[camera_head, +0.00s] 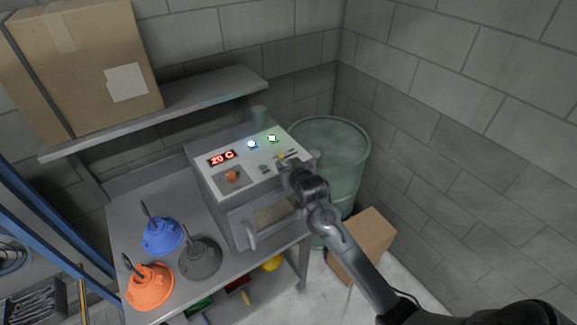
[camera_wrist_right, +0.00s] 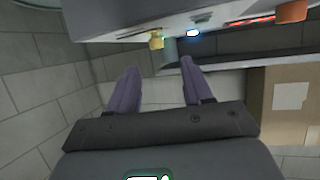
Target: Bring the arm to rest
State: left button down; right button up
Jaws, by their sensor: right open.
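My right gripper (camera_head: 294,168) is at the right end of the grey oven-like machine (camera_head: 217,197), close to its sloped control panel. In the right wrist view, the two fingers of my right gripper (camera_wrist_right: 158,66) are apart with nothing between them. A yellow knob (camera_wrist_right: 156,41) on the machine shows just beyond the fingertips; I cannot tell whether they touch the machine. My left gripper is not in view.
Blue (camera_head: 162,236), grey (camera_head: 200,260) and orange (camera_head: 150,287) hooked domes stand on the table left of the machine. A shelf (camera_head: 190,106) holds a large carton (camera_head: 80,65). A green barrel (camera_head: 347,155) and a small carton (camera_head: 368,240) stand at the right.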

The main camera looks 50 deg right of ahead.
dwell(0.3)
jog(key=s+a+f+n+g+y+p, duration=0.2)
jog(key=s+a+f, duration=0.4)
jog(key=s+f, duration=0.15)
jog(key=s+a+f+n+g+y+p, duration=0.1)
jog(key=s+a+f+g+p, duration=0.1)
jog(key=s+a+f, duration=0.6)
jog(key=s+a+r+n+g+y, duration=0.1)
jog(key=s+a+r, duration=0.2)
jog(key=s+a, duration=0.1)
jog(key=s+a+r+n+g+y+p, duration=0.1)
jog(key=s+a+r, duration=0.1)
jog(key=s+a, duration=0.2)
jog(key=s+a+r+n+g+y, duration=0.1)
jog(key=s+a+r+n+g, duration=0.1)
jog(key=s, duration=0.6)
jog(key=shift+s+a+r+p, duration=0.3)
jog(key=shift+s+a+r, duration=0.1)
jog(key=shift+a+r, duration=0.6)
jog(key=shift+a+f, duration=0.1)
jog(key=shift+f, duration=0.05)
